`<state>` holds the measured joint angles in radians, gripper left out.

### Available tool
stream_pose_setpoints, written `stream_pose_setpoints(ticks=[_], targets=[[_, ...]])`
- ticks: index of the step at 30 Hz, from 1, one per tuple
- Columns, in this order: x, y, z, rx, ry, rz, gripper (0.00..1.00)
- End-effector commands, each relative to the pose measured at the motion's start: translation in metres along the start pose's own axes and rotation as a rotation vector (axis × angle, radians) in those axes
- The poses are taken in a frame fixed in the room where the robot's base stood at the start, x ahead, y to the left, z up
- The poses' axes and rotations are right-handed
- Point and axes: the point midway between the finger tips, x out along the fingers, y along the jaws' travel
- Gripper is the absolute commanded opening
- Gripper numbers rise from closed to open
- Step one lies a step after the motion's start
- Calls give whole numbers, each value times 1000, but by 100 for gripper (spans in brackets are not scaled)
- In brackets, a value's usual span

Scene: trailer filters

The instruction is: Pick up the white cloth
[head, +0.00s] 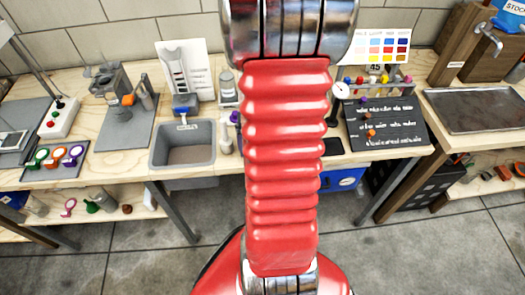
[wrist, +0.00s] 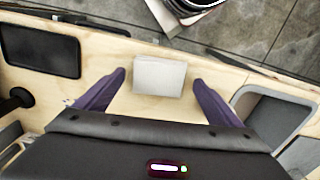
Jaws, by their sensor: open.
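The white cloth (wrist: 159,77) shows in the wrist view as a small pale folded rectangle lying on the light wooden bench top, near the bench edge. My gripper (wrist: 159,79) has two purple fingers, spread wide apart. One fingertip is to the left of the cloth and the other to its right, with a gap on each side. The gripper is open and empty.
A grey bin (head: 183,145) stands left of my arm in the head view; its rim also shows in the wrist view (wrist: 245,103). A dark flat pad (wrist: 42,50) lies left of the cloth. A black board (head: 386,124) with small coloured parts is right of my arm.

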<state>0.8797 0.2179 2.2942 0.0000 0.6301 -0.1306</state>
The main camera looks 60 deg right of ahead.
Motion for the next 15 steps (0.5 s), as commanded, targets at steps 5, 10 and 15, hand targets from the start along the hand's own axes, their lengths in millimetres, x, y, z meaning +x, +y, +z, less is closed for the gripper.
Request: stream_pose_setpoints(ticks=[5,10,15], targets=[[9,0,0,0,0,0,88],[8,0,0,1,1,0,88],[8,0,0,1,1,0,88]])
